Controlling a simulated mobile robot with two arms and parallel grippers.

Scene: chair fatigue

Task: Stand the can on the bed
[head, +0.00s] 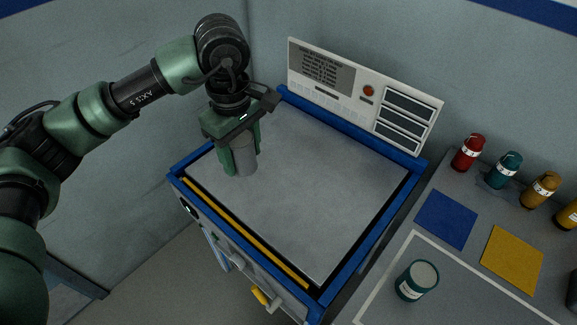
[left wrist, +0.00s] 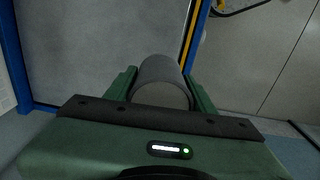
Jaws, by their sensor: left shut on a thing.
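The can is a plain grey cylinder (head: 244,162), upright in the grasp of my left gripper (head: 240,150) in the head view. The bed is the wide grey plate (head: 310,190) inside a blue frame. The can is at the bed's left part, near its left corner; I cannot tell whether its base touches the plate. In the left wrist view the can (left wrist: 160,78) sits between the two green fingers of the gripper (left wrist: 160,88), which are shut on it. The gripper hides part of the can. My right gripper is not in view.
A control panel (head: 365,90) with a red button stands along the bed's back edge. To the right, a grey table (head: 465,275) carries several coloured bottles (head: 505,170), a blue square (head: 446,218), a yellow square (head: 511,260) and a teal tin (head: 416,281). The rest of the bed is clear.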

